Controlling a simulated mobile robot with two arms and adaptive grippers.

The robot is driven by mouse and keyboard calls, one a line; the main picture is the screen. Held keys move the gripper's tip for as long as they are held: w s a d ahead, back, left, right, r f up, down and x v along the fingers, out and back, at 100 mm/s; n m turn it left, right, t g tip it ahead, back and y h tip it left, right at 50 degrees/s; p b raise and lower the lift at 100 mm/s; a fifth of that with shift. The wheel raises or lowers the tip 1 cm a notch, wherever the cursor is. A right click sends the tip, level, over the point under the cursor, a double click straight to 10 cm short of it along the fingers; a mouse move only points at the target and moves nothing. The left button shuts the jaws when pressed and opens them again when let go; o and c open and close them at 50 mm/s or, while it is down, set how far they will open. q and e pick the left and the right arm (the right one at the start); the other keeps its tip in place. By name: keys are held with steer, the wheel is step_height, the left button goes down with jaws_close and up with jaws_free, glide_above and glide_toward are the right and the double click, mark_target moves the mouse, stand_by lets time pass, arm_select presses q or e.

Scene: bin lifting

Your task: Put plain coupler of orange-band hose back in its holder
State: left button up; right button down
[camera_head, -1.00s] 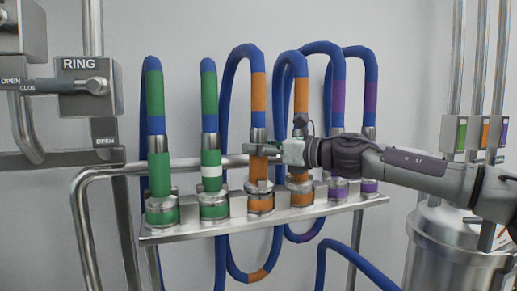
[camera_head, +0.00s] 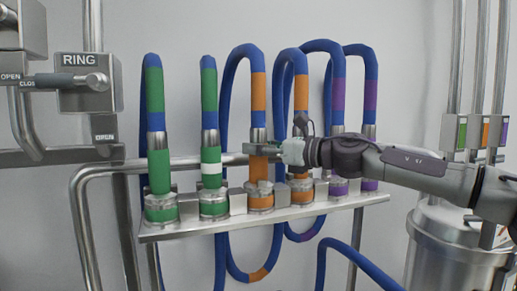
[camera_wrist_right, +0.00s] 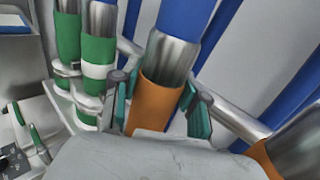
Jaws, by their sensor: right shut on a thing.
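My right gripper (camera_head: 268,150) comes in from the right, shut on the orange coupler (camera_head: 258,168) of the third hose end from the left. In the right wrist view the fingers lie on either side of this orange coupler (camera_wrist_right: 158,103), just below its metal sleeve. No white band shows on its visible part. The coupler stands upright at its holder (camera_head: 260,203) on the rack; I cannot tell whether it is fully seated. A second orange coupler (camera_head: 301,190) stands to its right, partly hidden by my gripper. My left gripper is not in view.
The metal rack (camera_head: 190,232) also carries two green couplers at left, one white-banded (camera_head: 211,170), and purple ones (camera_head: 370,185) at right. Blue hoses loop behind and below. A horizontal pipe (camera_head: 185,163) runs behind the couplers. A metal drum (camera_head: 450,250) stands at right.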

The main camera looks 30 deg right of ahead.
stand_by(0.3)
steer(key=c, duration=0.5)
jaws_free()
steer(key=shift+f, duration=0.15)
steer(key=shift+s+d, duration=0.15)
steer(key=shift+s, duration=0.3)
steer(key=v, duration=1.1)
